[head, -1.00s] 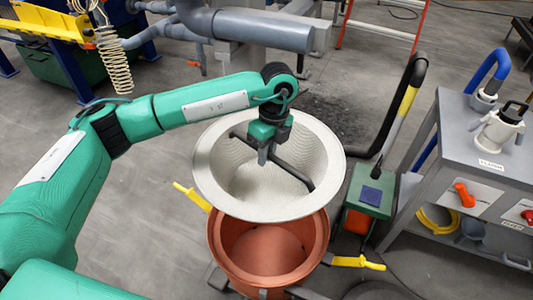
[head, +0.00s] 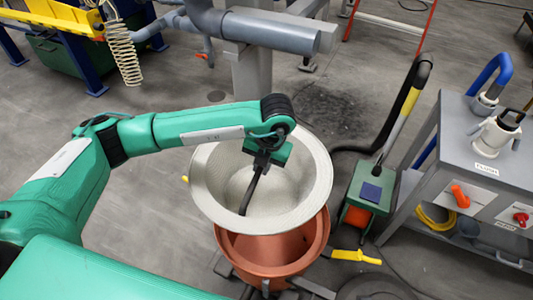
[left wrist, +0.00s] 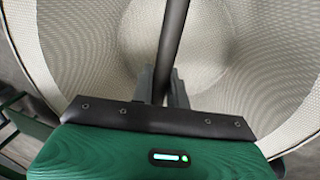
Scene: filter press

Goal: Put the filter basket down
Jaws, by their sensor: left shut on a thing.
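The filter basket (head: 313,180) is a pale mesh bowl with a wide rim and a dark bar (head: 249,194) across its inside. My left gripper (head: 262,164) is shut on this bar and holds the basket. The left wrist view shows the bar (left wrist: 172,40) between the fingers (left wrist: 162,88) and the mesh basket wall (left wrist: 240,45) around it. A copper-coloured round vessel (head: 322,232) stands below, its back part hidden by the basket. The basket overlaps it in the picture; I cannot tell whether they touch. My right gripper is not in view.
A yellow handle (head: 352,256) sticks out right of the vessel. A green box unit (head: 371,193) with a black hose (head: 399,112) stands to the right. Beyond it is a grey bench (head: 455,130) with a white jug (head: 496,134). Grey pipes (head: 270,33) lie behind.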

